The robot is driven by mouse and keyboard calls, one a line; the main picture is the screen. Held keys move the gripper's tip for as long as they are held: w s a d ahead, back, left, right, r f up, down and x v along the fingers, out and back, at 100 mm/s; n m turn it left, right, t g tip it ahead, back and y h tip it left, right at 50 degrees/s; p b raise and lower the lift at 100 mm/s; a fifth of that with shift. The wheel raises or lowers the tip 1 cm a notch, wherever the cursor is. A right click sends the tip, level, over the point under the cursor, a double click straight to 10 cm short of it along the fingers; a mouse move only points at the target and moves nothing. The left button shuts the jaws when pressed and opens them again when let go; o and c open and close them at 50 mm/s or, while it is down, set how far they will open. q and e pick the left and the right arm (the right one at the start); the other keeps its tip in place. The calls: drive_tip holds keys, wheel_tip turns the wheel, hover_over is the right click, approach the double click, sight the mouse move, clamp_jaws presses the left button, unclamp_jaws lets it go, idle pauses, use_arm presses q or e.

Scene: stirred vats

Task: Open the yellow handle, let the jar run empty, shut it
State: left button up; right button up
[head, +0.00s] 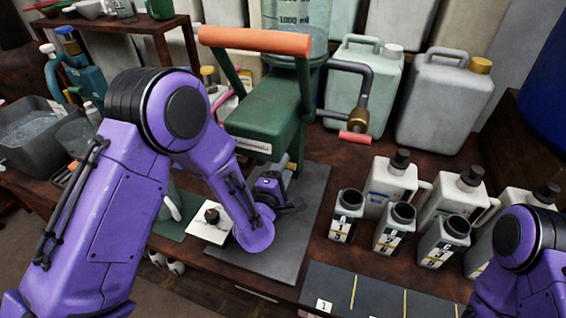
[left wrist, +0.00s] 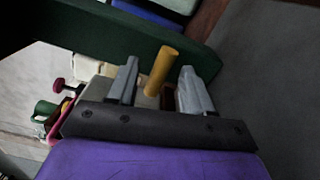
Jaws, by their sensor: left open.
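The yellow handle (left wrist: 162,70) is a short yellow rod in the left wrist view. It stands between the two grey fingers of my left gripper (left wrist: 158,84), with gaps on both sides. My left gripper (head: 290,204) is open, low beside the green stand (head: 268,110) in the head view. My wrist and the stand hide the handle there. The clear jar (head: 295,18), with a 1000 ml mark, sits on top of the stand; its upper part is cut off, and I cannot tell its liquid level. My right gripper is out of view.
A salmon-coloured bar (head: 255,40) and a dark crank (head: 355,90) stick out from the stand. Small labelled bottles (head: 345,215) stand right of the grey mat (head: 308,225). A white card with a dark knob (head: 210,222) lies left of my wrist. Large jugs (head: 440,100) line the back.

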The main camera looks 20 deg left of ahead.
use_arm(q)
drive_tip(key=shift+w+a, duration=0.1)
drive_tip(key=shift+w, duration=0.6)
drive_tip(key=shift+s, duration=0.1)
clamp_jaws()
drive_tip(key=shift+a, duration=0.15)
